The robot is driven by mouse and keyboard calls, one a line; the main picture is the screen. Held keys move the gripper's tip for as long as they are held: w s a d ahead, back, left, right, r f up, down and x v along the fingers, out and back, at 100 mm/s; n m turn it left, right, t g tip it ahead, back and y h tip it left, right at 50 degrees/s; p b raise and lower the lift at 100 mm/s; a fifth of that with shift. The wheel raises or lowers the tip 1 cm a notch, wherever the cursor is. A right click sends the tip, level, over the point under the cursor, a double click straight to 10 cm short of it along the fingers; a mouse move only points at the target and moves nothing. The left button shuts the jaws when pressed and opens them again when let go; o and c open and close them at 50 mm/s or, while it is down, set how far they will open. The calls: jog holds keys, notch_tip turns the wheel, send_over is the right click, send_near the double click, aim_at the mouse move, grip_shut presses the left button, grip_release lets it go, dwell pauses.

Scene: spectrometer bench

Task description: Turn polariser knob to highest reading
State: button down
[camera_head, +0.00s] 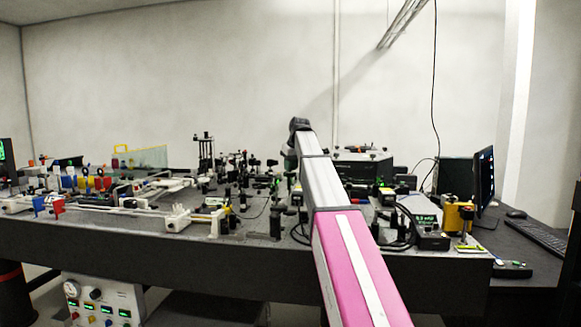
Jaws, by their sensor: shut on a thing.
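My arm reaches from the bottom of the view up over the bench, and its dark far joint bends downward beyond the grey link. My gripper cannot be made out; the arm and the crowded dark mounts hide that place. The polariser knob cannot be picked out among the small dark optic mounts. A black meter box (432,239) stands at the right front of the bench, with a lit green display (426,219). Its digits are too small to read surely.
The bench (120,237) is crowded with rails and posts. Red and blue parts (85,182) stand at the left. A yellow part (458,216), a monitor (484,180) and a keyboard (537,234) are at the right. A cable (434,90) hangs at the back. The air above the bench is mostly free.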

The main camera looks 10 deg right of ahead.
jog(key=shift+m+h, duration=0.3)
jog(key=shift+m, duration=0.5)
jog(key=c, duration=1)
grip_release()
jog(key=shift+c, duration=0.2)
jog(key=shift+r, duration=0.1)
jog(key=a+v, duration=0.1)
jog(key=v, duration=0.9)
jog(key=shift+s+d+r, duration=0.2)
jog(key=shift+d+r, duration=0.05)
jog(key=shift+d, duration=0.2)
